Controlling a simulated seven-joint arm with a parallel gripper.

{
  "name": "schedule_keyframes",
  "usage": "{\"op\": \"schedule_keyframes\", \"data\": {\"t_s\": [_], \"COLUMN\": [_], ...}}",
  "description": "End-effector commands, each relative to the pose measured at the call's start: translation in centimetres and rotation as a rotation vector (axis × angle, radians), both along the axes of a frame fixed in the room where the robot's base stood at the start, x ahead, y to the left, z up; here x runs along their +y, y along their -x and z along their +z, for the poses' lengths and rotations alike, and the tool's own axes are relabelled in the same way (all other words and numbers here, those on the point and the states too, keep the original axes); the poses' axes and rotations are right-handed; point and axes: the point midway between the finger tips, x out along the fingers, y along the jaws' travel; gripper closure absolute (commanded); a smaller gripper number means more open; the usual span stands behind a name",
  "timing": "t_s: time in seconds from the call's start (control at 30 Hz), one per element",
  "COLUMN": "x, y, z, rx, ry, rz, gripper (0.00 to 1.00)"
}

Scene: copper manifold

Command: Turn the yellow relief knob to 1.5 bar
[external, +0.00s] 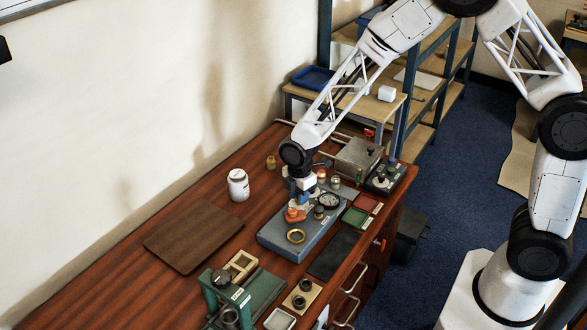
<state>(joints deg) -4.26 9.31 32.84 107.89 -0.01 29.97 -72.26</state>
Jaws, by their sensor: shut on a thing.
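The blue-grey manifold block (275,238) lies on the wooden bench, with several fittings on top. My gripper (300,203) points down over its far part. It is shut on a small fitting there, which the fingers mostly hide. An orange-red knob (294,216) shows just below the fingertips; I cannot tell if it touches them. A round dial gauge (330,201) sits to the right of the gripper. A dark knob (319,212) and a brass ring (296,236) are also on the block. No clearly yellow knob shows, and the dial reading is too small to make out.
A white jar (238,185) and a brown board (193,234) lie left of the block. A green press (229,296) stands in front.

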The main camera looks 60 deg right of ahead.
Motion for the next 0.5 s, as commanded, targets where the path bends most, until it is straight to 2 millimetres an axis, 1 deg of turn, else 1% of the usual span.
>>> {"op": "schedule_keyframes", "data": {"t_s": [0.2, 0.5], "x": [0.02, 0.03], "y": [-0.08, -0.08], "z": [0.13, 0.13], "rx": [-0.002, -0.002], "ry": [-0.001, -0.001], "rz": [0.037, 0.039], "gripper": [0.96, 0.96]}}
